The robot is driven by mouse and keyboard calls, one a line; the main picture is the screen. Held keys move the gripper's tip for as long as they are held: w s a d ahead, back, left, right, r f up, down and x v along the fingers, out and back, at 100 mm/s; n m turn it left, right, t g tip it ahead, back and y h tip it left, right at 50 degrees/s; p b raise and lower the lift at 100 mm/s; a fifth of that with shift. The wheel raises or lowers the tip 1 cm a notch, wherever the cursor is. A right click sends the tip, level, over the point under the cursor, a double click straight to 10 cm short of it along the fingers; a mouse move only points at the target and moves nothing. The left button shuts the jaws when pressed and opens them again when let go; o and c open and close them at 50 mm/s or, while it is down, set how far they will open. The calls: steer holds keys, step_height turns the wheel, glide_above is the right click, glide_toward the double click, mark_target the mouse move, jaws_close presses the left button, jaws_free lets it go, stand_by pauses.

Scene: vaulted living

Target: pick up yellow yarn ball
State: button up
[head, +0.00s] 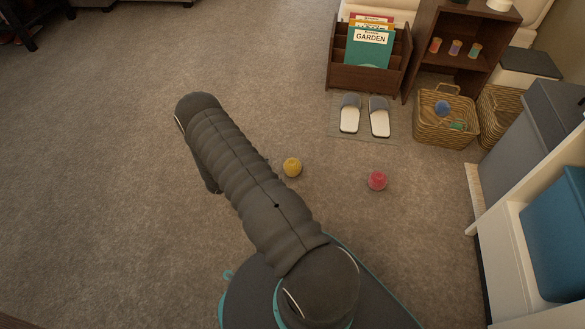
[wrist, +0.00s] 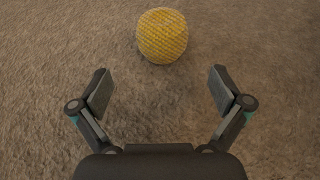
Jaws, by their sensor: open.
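The yellow yarn ball (head: 292,167) lies on the carpet in the head view, just right of my arm. In the wrist view the yellow yarn ball (wrist: 162,35) sits at the top centre, beyond the fingertips and midway between them. My gripper (wrist: 160,88) is open and empty, with bare carpet between its fingers. The ball and the fingers are apart. In the head view my gripper is hidden behind my arm.
A red yarn ball (head: 377,181) lies to the right on the carpet. Slippers (head: 350,115) rest on a mat before a book rack (head: 340,78). A wicker basket (head: 462,135) holds blue and green balls. White furniture (head: 508,262) lines the right; carpet at left is clear.

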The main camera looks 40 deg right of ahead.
mark_target(285, 170)
steer(key=shift+b+x, duration=0.45)
steer(key=shift+x, duration=3.95)
steer(key=shift+s, duration=0.15)
steer(key=c, duration=1.2)
